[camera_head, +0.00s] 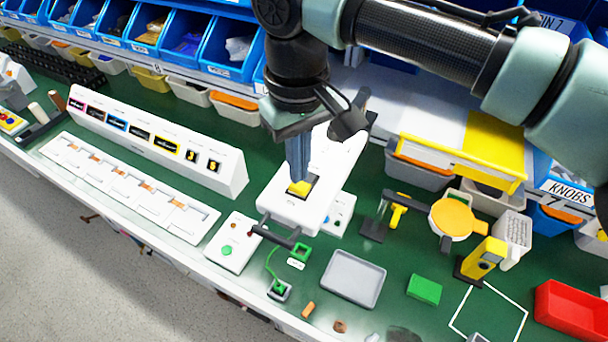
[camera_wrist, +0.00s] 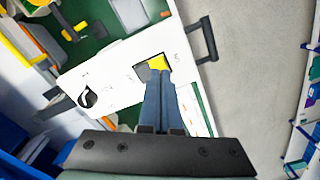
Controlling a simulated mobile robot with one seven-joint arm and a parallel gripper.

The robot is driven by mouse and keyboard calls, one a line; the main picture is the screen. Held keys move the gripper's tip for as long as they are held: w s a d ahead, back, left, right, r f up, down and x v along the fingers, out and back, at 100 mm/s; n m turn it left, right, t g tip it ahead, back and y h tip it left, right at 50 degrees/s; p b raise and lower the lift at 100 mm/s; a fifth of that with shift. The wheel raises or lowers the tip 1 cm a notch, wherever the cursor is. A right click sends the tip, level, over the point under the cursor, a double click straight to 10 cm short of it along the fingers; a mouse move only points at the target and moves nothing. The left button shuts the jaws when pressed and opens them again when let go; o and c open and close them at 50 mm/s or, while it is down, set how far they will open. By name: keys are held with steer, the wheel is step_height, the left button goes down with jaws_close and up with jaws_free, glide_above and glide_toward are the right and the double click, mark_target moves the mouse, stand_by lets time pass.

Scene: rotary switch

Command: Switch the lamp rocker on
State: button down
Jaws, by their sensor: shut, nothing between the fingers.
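The rocker (camera_head: 301,188) is yellow and sits in a dark frame on top of a white box (camera_head: 290,210). In the wrist view the yellow part (camera_wrist: 158,62) shows just beyond my fingertips, with a dark part of the frame to its left. My gripper (camera_head: 299,178) points down with its blue-grey fingers together and empty. Its tips are at the rocker, and they overlap its edge in the wrist view (camera_wrist: 160,76). I cannot tell whether they touch it. The fingers hide part of the rocker, and its tilt is unclear. No lit lamp is evident.
A dark bar handle (camera_head: 278,238) sticks out of the box's front. A black knob (camera_wrist: 88,97) is on its far part. A long white panel (camera_head: 150,140) stands left, a grey tray (camera_head: 353,278) front right, and blue bins (camera_head: 215,45) behind.

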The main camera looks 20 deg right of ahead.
steer(key=shift+s+f+b, duration=0.1)
steer(key=shift+f+b, duration=0.4)
steer(key=shift+f, duration=0.55)
stand_by(0.9)
steer(key=shift+r+p, duration=0.9)
steer(key=shift+p, duration=0.05)
step_height(320, 180, up, 5)
steer(key=p, duration=0.5)
steer(key=shift+r, duration=0.2)
steer(key=shift+f, duration=0.1)
